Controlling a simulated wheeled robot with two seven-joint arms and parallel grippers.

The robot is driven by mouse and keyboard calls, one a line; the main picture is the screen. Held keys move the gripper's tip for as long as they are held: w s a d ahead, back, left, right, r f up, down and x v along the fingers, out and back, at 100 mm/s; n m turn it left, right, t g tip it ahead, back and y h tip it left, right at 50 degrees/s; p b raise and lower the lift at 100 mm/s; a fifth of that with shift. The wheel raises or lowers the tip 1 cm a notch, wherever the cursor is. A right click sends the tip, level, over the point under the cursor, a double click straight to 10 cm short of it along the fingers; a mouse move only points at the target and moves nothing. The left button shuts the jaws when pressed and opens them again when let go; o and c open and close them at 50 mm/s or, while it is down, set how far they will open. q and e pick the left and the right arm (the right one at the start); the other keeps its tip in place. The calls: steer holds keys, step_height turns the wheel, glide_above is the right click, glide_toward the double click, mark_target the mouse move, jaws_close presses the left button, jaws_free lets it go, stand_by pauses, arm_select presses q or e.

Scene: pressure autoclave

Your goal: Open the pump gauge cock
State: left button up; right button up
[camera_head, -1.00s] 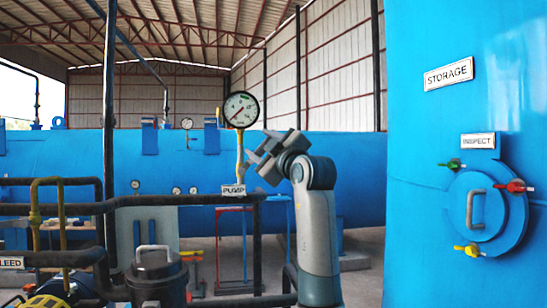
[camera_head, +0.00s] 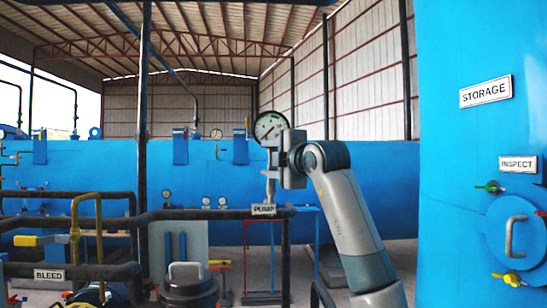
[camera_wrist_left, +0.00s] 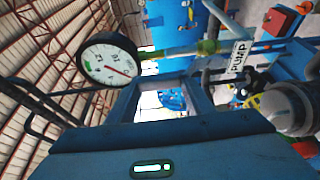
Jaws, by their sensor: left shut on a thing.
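The pump gauge (camera_head: 270,128), a round white dial with a black rim, stands on a thin pipe (camera_head: 270,188) above the PUMP sign (camera_head: 264,210). My left gripper (camera_head: 281,158) is just below the dial, in front of the pipe, and is shut on the gauge cock. In the left wrist view the gauge (camera_wrist_left: 108,62) is left of the fingers and the PUMP sign (camera_wrist_left: 239,56) is to the right. A green part (camera_wrist_left: 208,47) shows on the pipe between them. The cock's handle is mostly hidden by the fingers. My right gripper is not in view.
Dark pipes (camera_head: 150,217) run below the gauge, with a BLEED sign (camera_head: 49,275) at left. A blue STORAGE tank (camera_head: 450,150) with a round hatch and small coloured valves stands at right. A long blue vessel (camera_head: 375,185) lies behind.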

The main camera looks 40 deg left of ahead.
arm_select(q)
steer(key=shift+s+f, duration=0.1)
steer(key=shift+f, duration=0.05)
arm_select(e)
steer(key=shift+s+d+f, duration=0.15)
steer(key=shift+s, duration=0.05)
arm_select(q)
steer(key=o, duration=1.2)
steer(key=shift+s+a, duration=0.1)
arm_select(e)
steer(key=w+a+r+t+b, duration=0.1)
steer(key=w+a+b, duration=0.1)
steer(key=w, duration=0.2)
arm_select(q)
steer(key=shift+b+v, duration=1.2)
steer(key=shift+v, duration=7.55)
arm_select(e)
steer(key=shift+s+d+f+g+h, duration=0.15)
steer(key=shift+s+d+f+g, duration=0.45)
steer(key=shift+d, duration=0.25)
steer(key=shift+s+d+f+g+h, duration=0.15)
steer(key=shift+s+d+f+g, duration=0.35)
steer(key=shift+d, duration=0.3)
